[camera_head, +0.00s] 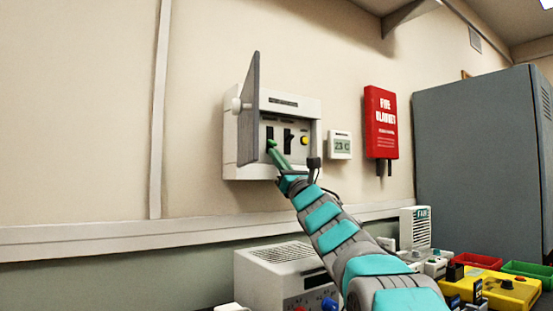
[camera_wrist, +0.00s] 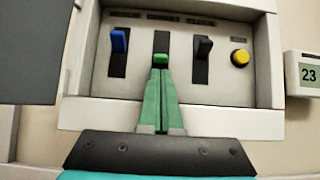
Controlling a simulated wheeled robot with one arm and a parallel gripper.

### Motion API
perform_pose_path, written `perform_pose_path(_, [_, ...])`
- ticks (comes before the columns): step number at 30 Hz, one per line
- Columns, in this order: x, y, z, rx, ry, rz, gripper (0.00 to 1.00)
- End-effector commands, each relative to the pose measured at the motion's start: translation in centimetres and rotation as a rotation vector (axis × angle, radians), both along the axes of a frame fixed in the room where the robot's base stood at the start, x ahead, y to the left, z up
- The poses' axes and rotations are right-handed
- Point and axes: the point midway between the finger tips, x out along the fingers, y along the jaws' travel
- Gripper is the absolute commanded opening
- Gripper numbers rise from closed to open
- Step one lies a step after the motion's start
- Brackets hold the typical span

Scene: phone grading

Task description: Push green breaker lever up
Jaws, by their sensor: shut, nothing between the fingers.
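The breaker box (camera_head: 310,113) is on the wall with its door (camera_head: 252,110) swung open to the left. In the wrist view, the green lever (camera_wrist: 160,59) is in the middle slot, with dark slot showing above it. My gripper (camera_wrist: 161,72) has its two green fingers together and empty. Its tips are right below the green lever and overlap its lower edge in view; I cannot tell if they touch. In the head view, my gripper (camera_head: 271,145) reaches into the box and hides the green lever.
A blue lever (camera_wrist: 119,42) is left of the green one, and a black lever (camera_wrist: 203,46) and yellow button (camera_wrist: 240,57) are to the right. Both levers stand higher in their slots. A thermostat (camera_head: 340,145) and red fire blanket case (camera_head: 381,122) hang further right.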

Motion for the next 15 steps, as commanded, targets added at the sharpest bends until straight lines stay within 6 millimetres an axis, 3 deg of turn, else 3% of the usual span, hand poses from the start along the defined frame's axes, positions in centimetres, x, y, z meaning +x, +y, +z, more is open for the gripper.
perform_pose_path(15, [-0.10,-0.04,0.32,-0.031,0.041,-0.001,0.00])
